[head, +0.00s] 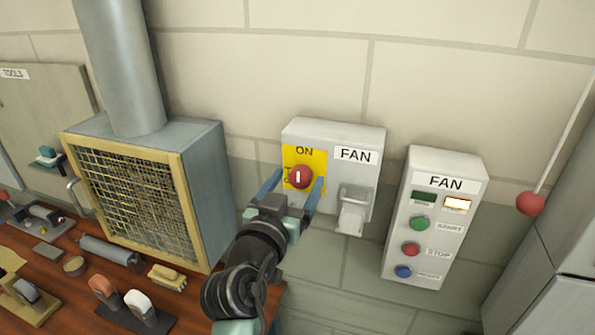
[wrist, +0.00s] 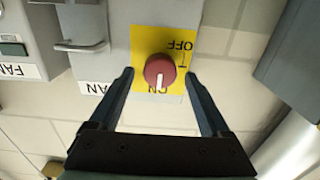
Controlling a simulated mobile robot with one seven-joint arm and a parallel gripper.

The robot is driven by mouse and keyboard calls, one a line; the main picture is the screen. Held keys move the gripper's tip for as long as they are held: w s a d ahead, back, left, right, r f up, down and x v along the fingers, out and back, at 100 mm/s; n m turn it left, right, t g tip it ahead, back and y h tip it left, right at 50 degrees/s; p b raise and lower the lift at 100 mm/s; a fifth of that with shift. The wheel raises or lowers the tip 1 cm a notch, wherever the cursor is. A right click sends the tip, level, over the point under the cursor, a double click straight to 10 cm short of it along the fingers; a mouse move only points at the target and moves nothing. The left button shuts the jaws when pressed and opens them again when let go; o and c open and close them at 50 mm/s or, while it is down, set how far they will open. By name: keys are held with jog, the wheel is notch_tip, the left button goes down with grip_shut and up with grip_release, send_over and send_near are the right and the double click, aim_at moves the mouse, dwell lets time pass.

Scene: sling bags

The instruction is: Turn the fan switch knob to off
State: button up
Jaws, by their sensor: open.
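The fan switch knob (head: 300,177) is round and red with a white pointer line, on a yellow plate (head: 318,158) of a grey box labelled FAN (head: 357,132). In the head view its line stands upright, towards ON. The wrist view shows the knob (wrist: 160,72) upside down, its line pointing to ON at the bottom and OFF at the top. My gripper (head: 298,180) is open, with one finger on each side of the knob. In the wrist view gaps show between the knob and both fingertips (wrist: 159,76).
A grey latch (head: 352,208) is on the same box, right of the knob. A second FAN panel (head: 438,215) with several buttons is further right. A caged metal box (head: 140,195) stands at left on a cluttered wooden bench (head: 82,262). A red ball on a rod (head: 530,203) hangs at right.

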jog(key=shift+w+d, duration=0.15)
jog(key=shift+w, duration=0.35)
grip_shut()
